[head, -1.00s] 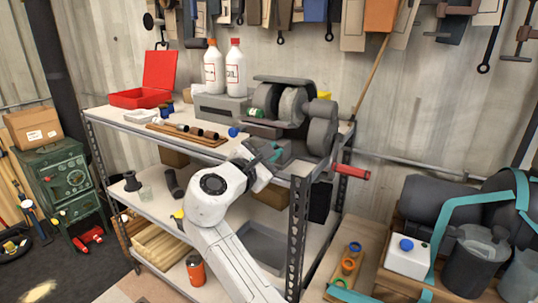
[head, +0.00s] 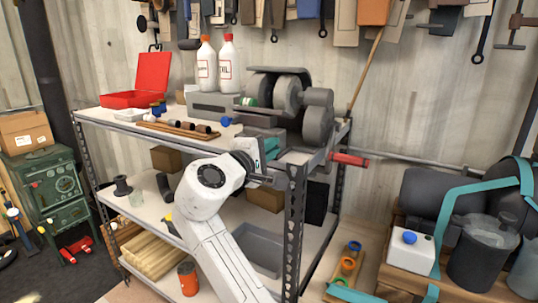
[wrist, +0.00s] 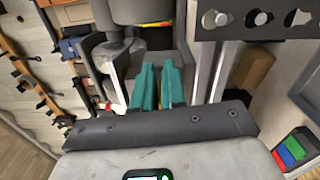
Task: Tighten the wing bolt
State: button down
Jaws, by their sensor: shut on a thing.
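My gripper (head: 270,148) has teal fingers and reaches the front right of the shelf unit's top, at the base of the grey grinder-like machine (head: 288,92). In the wrist view the two teal fingers of my gripper (wrist: 159,85) lie close together, pointing at the dark machine parts. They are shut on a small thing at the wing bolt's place. The fingers and the machine hide the bolt itself, so its wings and its seating cannot be made out.
The metal shelf's upright (head: 297,225) stands close to the right of my wrist. A red handle (head: 350,159) sticks out at the right. White bottles (head: 206,66), a red box (head: 140,85) and a blue knob (head: 225,121) are on the top shelf. A grey tray (head: 255,247) lies below.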

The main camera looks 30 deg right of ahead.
jog(key=shift+f+m+b, duration=0.3)
jog(key=shift+m+b, duration=0.05)
jog(key=shift+m, duration=0.25)
jog(key=c, duration=1.3)
grip_release()
jog(key=b+v, duration=0.1)
jog(key=v, duration=1)
jog(key=shift+r, duration=0.1)
